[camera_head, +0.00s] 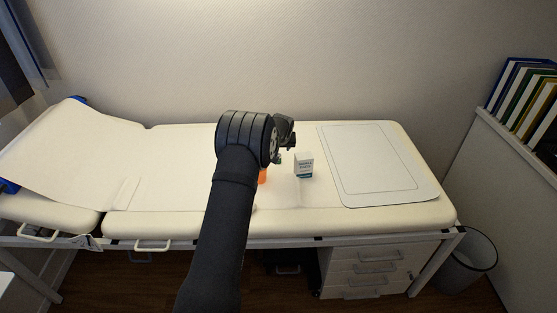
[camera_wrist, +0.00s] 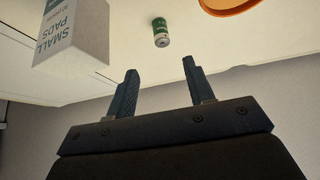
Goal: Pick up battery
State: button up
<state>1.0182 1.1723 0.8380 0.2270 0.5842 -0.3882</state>
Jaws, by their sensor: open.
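In the head view my arm reaches over the couch and hides much of the area below the gripper (camera_head: 287,134). A small greenish spot just below it may be the battery, but it is too small to be sure.
A white box reading "SMALL PADS" (camera_wrist: 75,35) stands near the battery; it also shows in the head view (camera_head: 304,166). An orange-rimmed thing (camera_wrist: 232,9) lies on the other side, partly hidden in the head view. A flat white mat (camera_head: 375,165) at right is bare.

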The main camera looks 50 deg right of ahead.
aim_at(279, 155)
jog(key=shift+x, duration=5.9)
jog(key=shift+w, duration=0.15)
jog(key=shift+c, duration=0.5)
grip_shut()
